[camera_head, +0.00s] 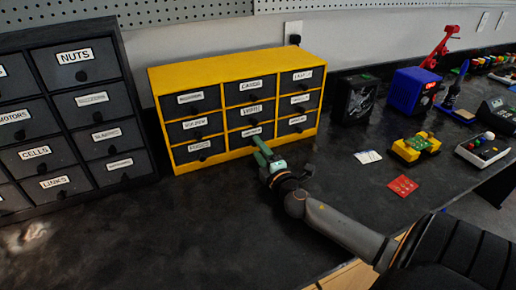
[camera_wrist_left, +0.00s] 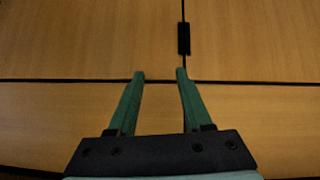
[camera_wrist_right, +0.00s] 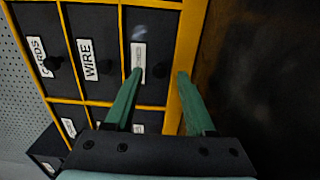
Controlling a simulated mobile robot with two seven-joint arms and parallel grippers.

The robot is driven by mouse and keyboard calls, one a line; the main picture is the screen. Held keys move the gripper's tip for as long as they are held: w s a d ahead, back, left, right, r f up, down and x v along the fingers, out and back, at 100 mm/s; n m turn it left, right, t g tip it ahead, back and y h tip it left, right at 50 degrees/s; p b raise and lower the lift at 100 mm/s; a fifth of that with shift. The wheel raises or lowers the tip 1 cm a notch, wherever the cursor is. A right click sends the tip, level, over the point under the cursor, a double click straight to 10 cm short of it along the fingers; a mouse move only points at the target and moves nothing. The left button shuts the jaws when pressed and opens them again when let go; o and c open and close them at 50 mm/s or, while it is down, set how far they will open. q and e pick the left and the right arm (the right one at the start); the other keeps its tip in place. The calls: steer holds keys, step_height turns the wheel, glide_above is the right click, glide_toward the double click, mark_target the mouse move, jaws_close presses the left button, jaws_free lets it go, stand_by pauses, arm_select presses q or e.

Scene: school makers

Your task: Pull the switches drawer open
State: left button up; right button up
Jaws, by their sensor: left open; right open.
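The yellow drawer cabinet (camera_head: 161,98) stands on the black bench with rows of dark drawers, each with a white label and a knob. The bottom middle drawer (camera_head: 262,126) is closed; its label is too blurred to read as switches. In the right wrist view this drawer (camera_wrist_right: 148,22) sits beside the WIRE drawer (camera_wrist_right: 91,25). My right gripper (camera_head: 258,147) is open in front of it. In the right wrist view its fingertips (camera_wrist_right: 160,71) lie on either side of the drawer's dark knob (camera_wrist_right: 158,70). My left gripper (camera_wrist_left: 160,73) is open and empty, facing wooden panels.
A dark drawer cabinet (camera_head: 118,95) stands to the left. Right of the yellow cabinet are a black box (camera_head: 356,100), a blue device (camera_head: 410,90), a yellow block with a green board (camera_head: 416,146) and a red card (camera_head: 402,186). The bench front is mostly clear.

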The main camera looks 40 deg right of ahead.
steer(key=shift+w+d, duration=0.15)
steer(key=shift+w, duration=0.35)
jaws_close()
stand_by(1.2)
